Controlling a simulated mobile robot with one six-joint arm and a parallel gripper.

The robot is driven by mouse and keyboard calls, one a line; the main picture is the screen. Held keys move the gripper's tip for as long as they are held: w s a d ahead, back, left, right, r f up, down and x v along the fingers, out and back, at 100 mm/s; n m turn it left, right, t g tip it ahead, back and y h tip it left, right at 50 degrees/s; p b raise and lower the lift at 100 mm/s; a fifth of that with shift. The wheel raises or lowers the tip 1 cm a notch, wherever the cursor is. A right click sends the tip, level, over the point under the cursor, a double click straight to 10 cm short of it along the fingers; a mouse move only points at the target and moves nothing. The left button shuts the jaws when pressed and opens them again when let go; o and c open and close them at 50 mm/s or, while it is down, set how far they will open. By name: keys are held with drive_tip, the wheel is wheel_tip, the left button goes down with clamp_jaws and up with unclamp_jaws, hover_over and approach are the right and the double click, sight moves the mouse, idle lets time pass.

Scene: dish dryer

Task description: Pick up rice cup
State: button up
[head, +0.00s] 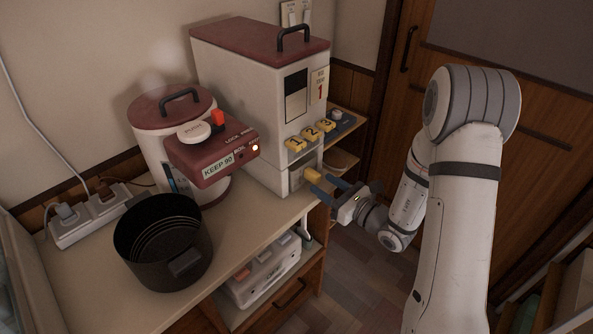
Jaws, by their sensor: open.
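The rice dispenser (245,95) is a tall white box with a dark red lid, standing on the counter. The fingertips are very close to the handle. I cannot tell whether they touch it.
A white rice cooker-like pot (150,130) with a red control panel steams left of the dispenser. A black pot (150,262) stands at the counter front. A power strip (92,218) lies behind it. A white appliance (262,272) sits on the shelf below.

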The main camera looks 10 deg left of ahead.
sight(319, 181)
drive_tip(key=x, duration=0.4)
drive_tip(key=shift+w+a+f, duration=0.1)
drive_tip(key=shift+w+a, duration=0.15)
drive_tip(key=shift+a, duration=0.05)
clamp_jaws()
